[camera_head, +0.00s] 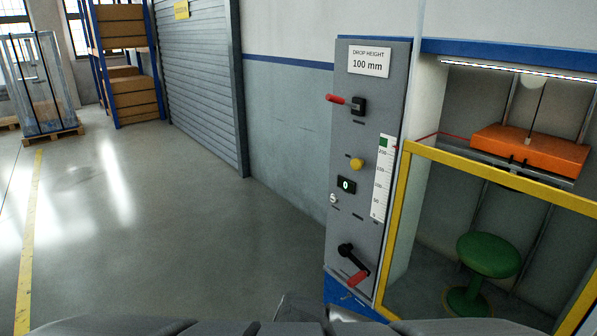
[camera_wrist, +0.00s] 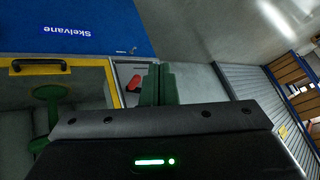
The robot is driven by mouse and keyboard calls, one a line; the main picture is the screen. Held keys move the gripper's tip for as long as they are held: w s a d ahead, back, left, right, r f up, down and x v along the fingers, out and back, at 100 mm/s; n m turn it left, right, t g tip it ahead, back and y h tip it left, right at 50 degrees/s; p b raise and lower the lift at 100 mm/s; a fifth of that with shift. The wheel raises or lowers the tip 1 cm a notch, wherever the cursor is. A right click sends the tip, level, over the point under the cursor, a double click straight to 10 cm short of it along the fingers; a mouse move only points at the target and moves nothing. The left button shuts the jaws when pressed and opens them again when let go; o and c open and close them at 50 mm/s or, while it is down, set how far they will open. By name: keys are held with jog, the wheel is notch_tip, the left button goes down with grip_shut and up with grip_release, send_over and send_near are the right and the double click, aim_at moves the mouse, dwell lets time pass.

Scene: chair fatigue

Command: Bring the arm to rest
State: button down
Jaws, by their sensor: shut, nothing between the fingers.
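My gripper (camera_wrist: 158,85) shows in the wrist view as two dark green fingers, side by side and closed with nothing between them. The fingertips overlap the view of the grey control panel (camera_wrist: 128,72), near its red-handled crank (camera_wrist: 135,82); I cannot tell how far apart they are. In the head view, dark grey parts of my own body fill the bottom edge, and the fingers cannot be made out there.
The control panel (camera_head: 365,180) stands right of centre, with a red lever (camera_head: 336,99) and a crank (camera_head: 352,262). Beside it, a yellow-framed guard (camera_head: 500,172) fronts a cabinet with an orange block (camera_head: 530,148) above a green stool (camera_head: 488,256). Open floor (camera_head: 150,230) lies left.

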jog(key=a+f+n+b, duration=0.1)
jog(key=s+a+f+n+g+b, duration=0.1)
jog(key=shift+f+b, duration=0.35)
jog(key=shift+b, duration=0.05)
jog(key=shift+d, duration=0.1)
dwell(0.4)
